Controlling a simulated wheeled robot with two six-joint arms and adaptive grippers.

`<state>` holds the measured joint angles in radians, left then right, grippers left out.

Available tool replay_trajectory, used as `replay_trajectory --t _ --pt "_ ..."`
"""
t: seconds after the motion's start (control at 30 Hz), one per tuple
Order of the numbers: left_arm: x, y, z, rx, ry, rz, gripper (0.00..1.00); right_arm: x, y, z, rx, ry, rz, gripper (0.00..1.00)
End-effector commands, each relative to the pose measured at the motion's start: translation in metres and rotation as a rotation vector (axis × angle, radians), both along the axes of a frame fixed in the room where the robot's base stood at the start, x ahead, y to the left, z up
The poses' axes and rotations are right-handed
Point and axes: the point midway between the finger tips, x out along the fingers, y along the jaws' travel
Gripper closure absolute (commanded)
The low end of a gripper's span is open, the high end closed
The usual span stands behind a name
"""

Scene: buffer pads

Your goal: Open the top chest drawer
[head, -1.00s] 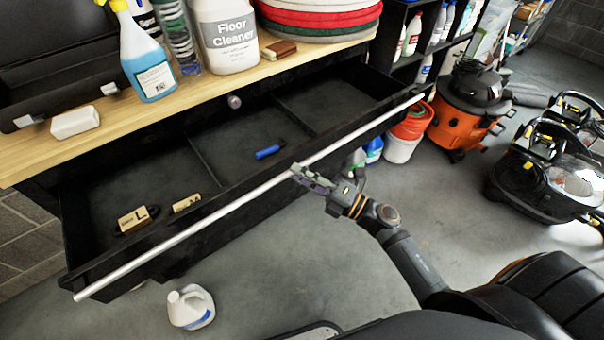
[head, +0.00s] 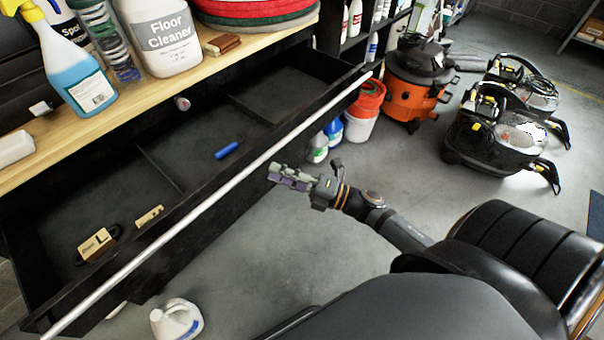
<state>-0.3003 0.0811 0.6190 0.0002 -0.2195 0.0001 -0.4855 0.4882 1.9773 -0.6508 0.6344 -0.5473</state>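The top chest drawer (head: 262,160) is pulled well out from under the wooden top. Its long silver handle bar (head: 214,199) runs diagonally along the front. My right gripper (head: 272,176) is just in front of the bar, near its middle, and appears apart from it, with nothing seen in it. Its fingers look close together from this angle, so I cannot tell their opening. Inside the drawer lie a blue object (head: 227,150), a tan block marked L (head: 96,245) and a smaller tan block (head: 149,216). My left gripper is not in view.
A spray bottle (head: 80,80), floor cleaner jug (head: 163,38) and round pads (head: 255,12) stand on the wooden top. A white jug (head: 176,320) is on the floor by the drawer.

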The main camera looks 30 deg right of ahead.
Motion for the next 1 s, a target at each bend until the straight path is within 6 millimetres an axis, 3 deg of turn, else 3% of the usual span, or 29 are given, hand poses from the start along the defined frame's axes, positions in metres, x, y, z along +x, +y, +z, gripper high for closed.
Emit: replay_trajectory --t 0.2,0.4,1.0 --pt "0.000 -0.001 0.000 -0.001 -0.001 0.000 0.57 -0.031 -0.027 -0.010 -0.006 0.007 0.005 0.75" --pt "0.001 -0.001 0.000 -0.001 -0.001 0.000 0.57 -0.049 -0.044 -0.013 -0.002 0.004 0.004 0.75" --pt "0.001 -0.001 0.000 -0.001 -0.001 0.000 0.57 -0.054 -0.051 -0.014 0.000 0.000 -0.001 0.75"
